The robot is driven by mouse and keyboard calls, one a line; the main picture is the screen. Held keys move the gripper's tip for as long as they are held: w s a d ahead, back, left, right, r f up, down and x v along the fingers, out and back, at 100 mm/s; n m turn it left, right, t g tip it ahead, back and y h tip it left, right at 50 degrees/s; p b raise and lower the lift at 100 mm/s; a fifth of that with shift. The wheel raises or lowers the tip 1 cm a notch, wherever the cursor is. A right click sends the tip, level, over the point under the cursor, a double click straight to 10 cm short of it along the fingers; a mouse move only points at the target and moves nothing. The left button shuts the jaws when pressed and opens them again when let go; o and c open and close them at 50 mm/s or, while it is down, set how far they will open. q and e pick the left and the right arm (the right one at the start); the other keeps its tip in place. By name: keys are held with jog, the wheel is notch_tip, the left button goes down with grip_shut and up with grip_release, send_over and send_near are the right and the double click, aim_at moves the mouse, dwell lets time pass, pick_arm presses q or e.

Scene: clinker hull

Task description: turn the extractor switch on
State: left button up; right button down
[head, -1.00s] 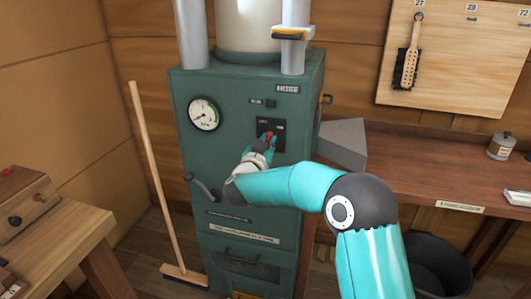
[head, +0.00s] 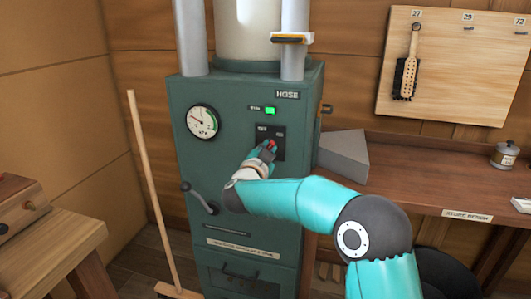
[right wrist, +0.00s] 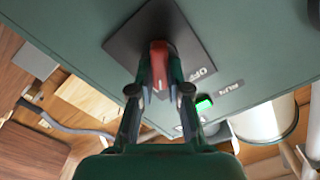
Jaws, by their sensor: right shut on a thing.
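The extractor is a tall green cabinet (head: 230,90) in the middle of the head view. Its switch is a red handle (head: 272,143) on a dark plate (head: 279,132) on the cabinet front. The lamp (head: 270,111) above the plate is lit green. The gripper partly hides the switch, so its exact angle is hard to tell. My left gripper is out of view.
A round gauge (head: 202,121) and a crank handle (head: 201,200) sit on the cabinet front. A broom (head: 148,180) leans at its left. A workbench (head: 430,180) with a grey wedge-shaped block (head: 343,153) stands close on the right. A wooden table (head: 45,250) is at lower left.

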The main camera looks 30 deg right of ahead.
jog(key=shift+d+r, duration=0.1)
jog(key=c, duration=1.2)
grip_release()
jog(key=shift+o, duration=0.4)
jog(key=v, duration=1.2)
